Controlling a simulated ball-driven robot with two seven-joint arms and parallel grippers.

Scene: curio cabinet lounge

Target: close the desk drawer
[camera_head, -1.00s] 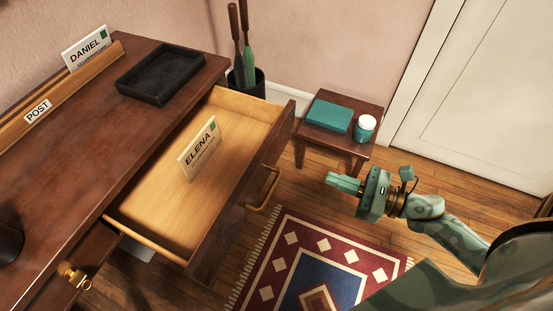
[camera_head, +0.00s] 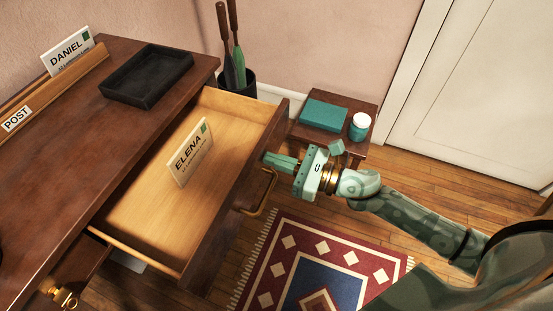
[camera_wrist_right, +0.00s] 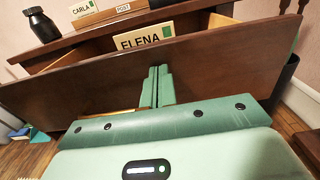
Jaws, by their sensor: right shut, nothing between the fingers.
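The desk drawer (camera_head: 145,228) is pulled well out of the dark wooden desk (camera_head: 75,140). Its front panel has a brass handle (camera_head: 259,200). An envelope marked ELENA (camera_head: 190,155) stands inside it, leaning. My right gripper (camera_head: 268,160) is shut and empty, its fingertips at the outer face of the drawer front, above the handle. In the right wrist view the shut fingers (camera_wrist_right: 157,86) point at the drawer front (camera_wrist_right: 215,65); I cannot tell whether they touch it. My left gripper is not in view.
A black tray (camera_head: 150,98) and a POST rack (camera_head: 55,92) holding a DANIEL envelope (camera_head: 68,53) are on the desk. A small side table (camera_head: 345,145) bears a teal box (camera_head: 323,115) and a jar (camera_head: 359,127). A patterned rug (camera_head: 330,250) lies in front.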

